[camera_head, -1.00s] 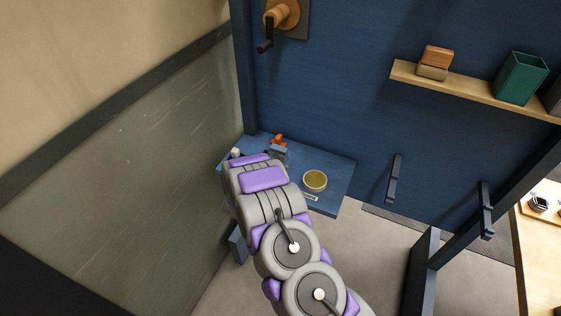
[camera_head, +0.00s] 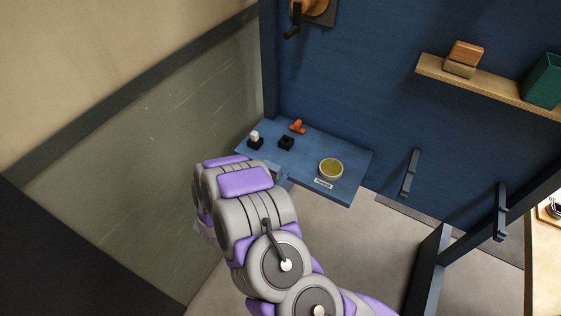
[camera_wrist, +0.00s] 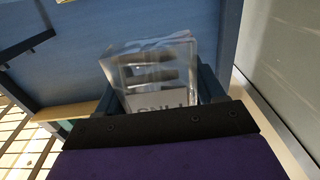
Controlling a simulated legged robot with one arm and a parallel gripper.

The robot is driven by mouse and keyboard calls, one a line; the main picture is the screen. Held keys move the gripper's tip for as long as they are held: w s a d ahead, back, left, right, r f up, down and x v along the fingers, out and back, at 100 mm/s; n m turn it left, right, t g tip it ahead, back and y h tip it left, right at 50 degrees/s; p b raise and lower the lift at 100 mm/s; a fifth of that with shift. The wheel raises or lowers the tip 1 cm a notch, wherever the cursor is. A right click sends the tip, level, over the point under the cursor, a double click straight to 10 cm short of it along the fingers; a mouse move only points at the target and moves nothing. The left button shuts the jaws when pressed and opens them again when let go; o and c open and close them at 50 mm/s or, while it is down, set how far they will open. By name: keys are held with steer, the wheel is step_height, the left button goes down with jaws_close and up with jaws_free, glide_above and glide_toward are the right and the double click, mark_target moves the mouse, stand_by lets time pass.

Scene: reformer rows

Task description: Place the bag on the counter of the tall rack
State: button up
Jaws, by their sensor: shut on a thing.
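The bag (camera_wrist: 150,62) is clear plastic with dark pieces and a printed label. In the wrist view it sits between the dark blue fingers of my gripper (camera_wrist: 160,90), which is shut on it. In the head view my arm hides most of the gripper; a pale see-through edge by the arm's left side may be the bag. The blue counter (camera_head: 306,172) of the tall rack (camera_head: 345,95) juts out low from its blue back panel. My arm's end overlaps the counter's near left edge in the picture; I cannot tell the height between them.
On the counter are a white-topped black item (camera_head: 255,141), a black block (camera_head: 286,143), an orange item (camera_head: 298,127) and a round bowl (camera_head: 331,169) behind a small label. Bare counter shows between them. A grey-green wall (camera_head: 130,160) stands left; a wooden shelf (camera_head: 490,88) is upper right.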

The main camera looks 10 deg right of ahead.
steer(key=shift+s+a, duration=0.45)
steer(key=shift+s, duration=0.15)
steer(key=w+r+n+t+y, duration=0.3)
steer(key=w+r+n+y, duration=0.15)
steer(key=w+r, duration=0.95)
steer(key=w+d+r+n+y, duration=0.1)
steer(key=w+d+r+y, duration=0.15)
steer(key=d+r, duration=0.4)
steer(key=w+d+r+n+y, duration=0.15)
steer(key=d+r+y, duration=0.25)
steer(key=r, duration=0.5)
steer(key=s+f, duration=0.4)
steer(key=f, duration=0.4)
steer(key=s+f, duration=0.4)
steer(key=f, duration=0.3)
steer(key=shift+s+d+f, duration=0.15)
steer(key=shift+d+f, duration=0.05)
steer(key=shift+f, duration=0.15)
steer(key=shift+a, duration=0.1)
